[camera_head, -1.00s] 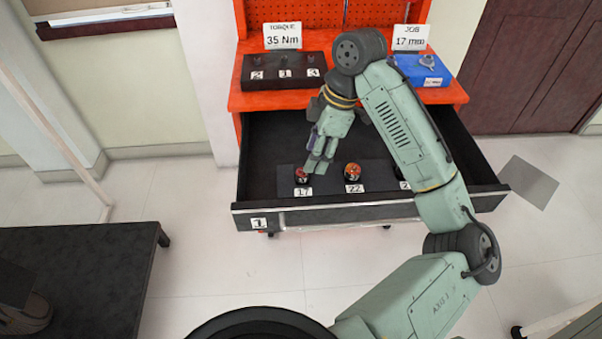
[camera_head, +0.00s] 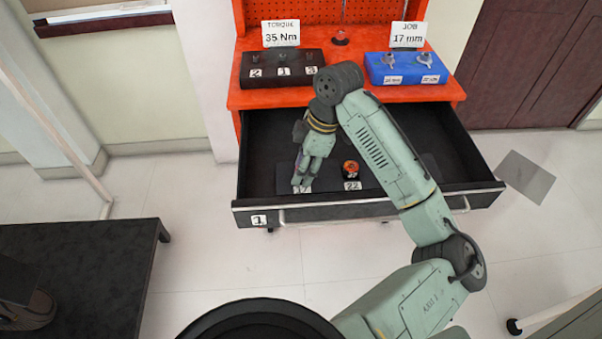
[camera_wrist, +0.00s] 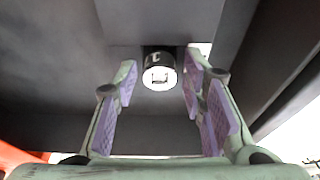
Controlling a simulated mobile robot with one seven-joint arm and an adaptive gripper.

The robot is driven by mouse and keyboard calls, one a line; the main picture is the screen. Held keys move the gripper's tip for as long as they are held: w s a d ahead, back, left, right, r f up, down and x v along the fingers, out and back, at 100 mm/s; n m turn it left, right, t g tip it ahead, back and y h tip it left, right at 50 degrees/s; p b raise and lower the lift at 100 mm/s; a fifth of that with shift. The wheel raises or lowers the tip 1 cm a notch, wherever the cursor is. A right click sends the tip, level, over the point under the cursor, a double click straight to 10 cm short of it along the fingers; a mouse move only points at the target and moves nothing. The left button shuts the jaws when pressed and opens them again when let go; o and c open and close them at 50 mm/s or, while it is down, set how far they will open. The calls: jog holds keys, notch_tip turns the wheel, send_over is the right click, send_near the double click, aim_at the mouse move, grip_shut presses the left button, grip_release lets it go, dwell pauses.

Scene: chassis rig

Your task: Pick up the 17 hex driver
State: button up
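The 17 hex driver is hidden behind my gripper (camera_head: 302,180) in the head view; its label 17 (camera_head: 302,189) shows just below the fingertips. In the wrist view, a short dark cylinder with a pale round end, apparently the driver (camera_wrist: 159,74), stands at the middle, by the fingertips. My gripper (camera_wrist: 158,88) is open, with purple-padded fingers to the left and right of it. Gaps show on both sides. The driver marked 22 (camera_head: 351,169), with an orange-red top, stands to the right in the same drawer (camera_head: 263,160).
The drawer's front wall (camera_head: 330,212) lies close in front of my gripper. On the orange bench (camera_head: 345,97) stand a black holder (camera_head: 283,70), a blue holder (camera_head: 407,68) and signs reading 35 Nm and 17 mm. My arm covers the drawer's right part.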

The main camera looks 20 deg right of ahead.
grip_shut()
dwell(0.4)
